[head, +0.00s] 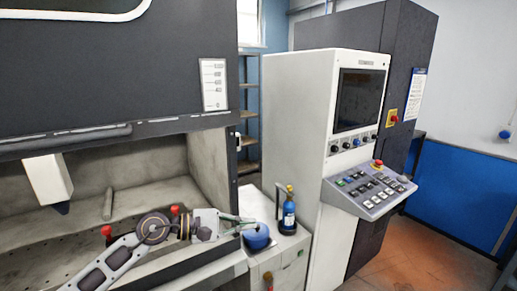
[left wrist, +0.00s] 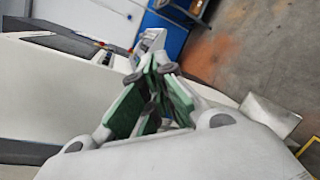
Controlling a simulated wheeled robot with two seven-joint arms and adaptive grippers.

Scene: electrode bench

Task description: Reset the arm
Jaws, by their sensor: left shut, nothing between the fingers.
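My left arm comes in from the lower left in the head view, in front of the open machine chamber. Its gripper (head: 246,224) points right, and its fingers overlap a round blue object in the picture; I cannot tell whether they touch it. In the left wrist view the green-padded fingers (left wrist: 155,58) come together at the tips with nothing between them. My right arm and gripper do not show.
The round blue object (head: 257,241) and a blue bottle (head: 288,219) stand on a low white cabinet (head: 286,262). A machine chamber (head: 140,170) is behind my arm. A white control cabinet (head: 300,130) with a sloped button panel (head: 372,194) stands right. Floor (head: 425,248) shows at lower right.

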